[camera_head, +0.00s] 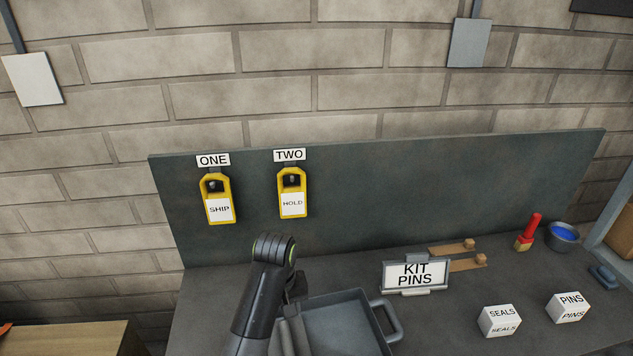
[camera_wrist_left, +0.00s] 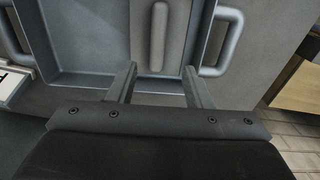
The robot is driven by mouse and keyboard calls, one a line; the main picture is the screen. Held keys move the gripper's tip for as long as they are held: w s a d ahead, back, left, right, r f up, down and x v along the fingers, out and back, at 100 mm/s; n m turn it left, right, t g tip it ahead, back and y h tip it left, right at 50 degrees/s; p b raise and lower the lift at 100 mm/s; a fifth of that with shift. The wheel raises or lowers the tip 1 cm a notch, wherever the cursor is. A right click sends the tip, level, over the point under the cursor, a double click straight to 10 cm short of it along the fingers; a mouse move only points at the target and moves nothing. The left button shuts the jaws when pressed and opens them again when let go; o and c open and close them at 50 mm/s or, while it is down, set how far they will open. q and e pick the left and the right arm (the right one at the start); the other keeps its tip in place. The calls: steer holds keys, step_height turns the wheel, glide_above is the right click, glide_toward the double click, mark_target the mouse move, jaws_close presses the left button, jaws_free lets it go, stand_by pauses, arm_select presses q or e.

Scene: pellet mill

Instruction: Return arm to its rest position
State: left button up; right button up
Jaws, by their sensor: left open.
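My left arm comes in from the bottom of the head view, and its wrist bends over the left side of the grey tray. The left gripper is mostly hidden behind the arm there. In the left wrist view its two fingers (camera_wrist_left: 158,82) are apart, with nothing held between them. The grey tray (camera_head: 345,302) lies on the bench, with a handle (camera_head: 388,318) at its right. The tray (camera_wrist_left: 85,80) also shows past the fingers in the left wrist view, with a long grey bar-like shape (camera_wrist_left: 168,35) whose nature I cannot tell. My right gripper is not in view.
Yellow tags, SHIP (camera_head: 217,200) and HOLD (camera_head: 292,194), hang on the back panel (camera_head: 400,205). A KIT PINS sign (camera_head: 415,276), SEALS block (camera_head: 499,321), PINS block (camera_head: 567,308), red-handled tool (camera_head: 529,233) and blue-filled bowl (camera_head: 563,236) stand to the right.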

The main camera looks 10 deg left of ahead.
arm_select(q)
steer(key=s+a+f+t, duration=0.1)
steer(key=s+a+f, duration=0.2)
steer(key=s+a, duration=0.4)
steer(key=s+a+f+t, duration=0.1)
steer(key=s+a+f, duration=0.3)
steer(key=s+a, duration=0.3)
steer(key=s+a+r+m+t+y, duration=0.1)
steer(key=s+a+r+m, duration=0.15)
steer(key=s, duration=0.55)
steer(key=s+a+r+m+t+y, duration=0.1)
steer(key=s+a+r, duration=0.15)
steer(key=s, duration=0.55)
step_height(320, 180, down, 34)
steer(key=g+b, duration=0.2)
steer(key=b, duration=0.6)
steer(key=s+f+b, duration=0.3)
steer(key=s+f, duration=0.4)
steer(key=f, duration=0.3)
steer(key=s+f+h+b, duration=0.1)
steer(key=s+f+b, duration=0.2)
steer(key=s+f, duration=0.5)
step_height(320, 180, down, 3)
steer(key=shift+d+f+g, duration=0.1)
steer(key=shift+d+g, duration=0.25)
steer(key=shift+g, duration=0.05)
